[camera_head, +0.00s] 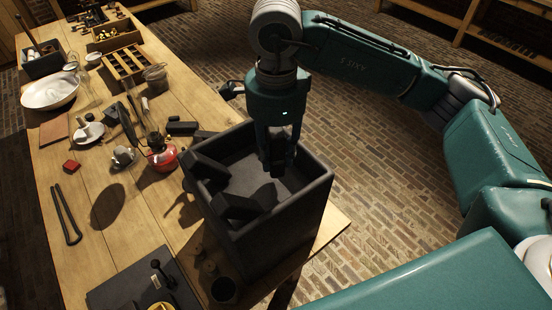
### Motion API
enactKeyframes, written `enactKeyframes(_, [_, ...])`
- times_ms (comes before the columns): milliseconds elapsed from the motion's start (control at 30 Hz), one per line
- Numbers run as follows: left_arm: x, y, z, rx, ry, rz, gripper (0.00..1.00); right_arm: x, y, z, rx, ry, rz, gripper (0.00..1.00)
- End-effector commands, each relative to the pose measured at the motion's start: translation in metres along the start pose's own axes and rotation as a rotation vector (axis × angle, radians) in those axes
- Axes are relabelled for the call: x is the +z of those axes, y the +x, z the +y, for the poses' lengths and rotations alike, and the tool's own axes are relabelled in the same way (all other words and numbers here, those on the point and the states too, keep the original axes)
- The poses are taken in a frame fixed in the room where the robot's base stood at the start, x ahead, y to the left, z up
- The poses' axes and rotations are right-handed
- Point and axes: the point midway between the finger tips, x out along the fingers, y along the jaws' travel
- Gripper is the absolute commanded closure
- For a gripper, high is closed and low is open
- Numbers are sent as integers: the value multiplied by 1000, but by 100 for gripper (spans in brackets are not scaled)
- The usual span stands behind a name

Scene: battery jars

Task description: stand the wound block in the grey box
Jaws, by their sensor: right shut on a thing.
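The grey box (283,222) stands open at the front right end of the wooden table. Two dark blocks (207,169) (246,204) lie tilted inside, toward its left and front walls. My right gripper (277,160) points down into the box, near its back right. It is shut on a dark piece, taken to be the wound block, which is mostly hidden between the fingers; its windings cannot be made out. I cannot tell whether that piece touches the box floor. My left gripper is not in view.
Left of the box stand a red lantern-like item (163,158), a small cup (123,156) and several dark pieces. Black tongs (66,215) lie at the left. A dark board (140,283) lies in front. A white bowl (50,91) and wooden trays stand farther back.

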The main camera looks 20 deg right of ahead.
Motion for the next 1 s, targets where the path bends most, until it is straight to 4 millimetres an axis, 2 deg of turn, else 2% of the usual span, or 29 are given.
enactKeyframes(200, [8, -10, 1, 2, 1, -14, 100, 0, 28, 0, 2, -1, 0, 100])
enactKeyframes(400, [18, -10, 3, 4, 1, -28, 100, 0, 31, 0, 0, -1, -1, 100])
enactKeyframes(633, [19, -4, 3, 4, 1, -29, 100, 0, 36, 0, 0, -1, -1, 100])
enactKeyframes(667, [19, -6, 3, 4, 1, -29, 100, 0, 34, 0, 1, -1, 0, 64])
enactKeyframes(733, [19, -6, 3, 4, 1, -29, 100, 0, 34, 0, 1, -1, 0, 51])
enactKeyframes(1000, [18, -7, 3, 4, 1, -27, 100, 0, 33, 0, 1, -1, 0, 51])
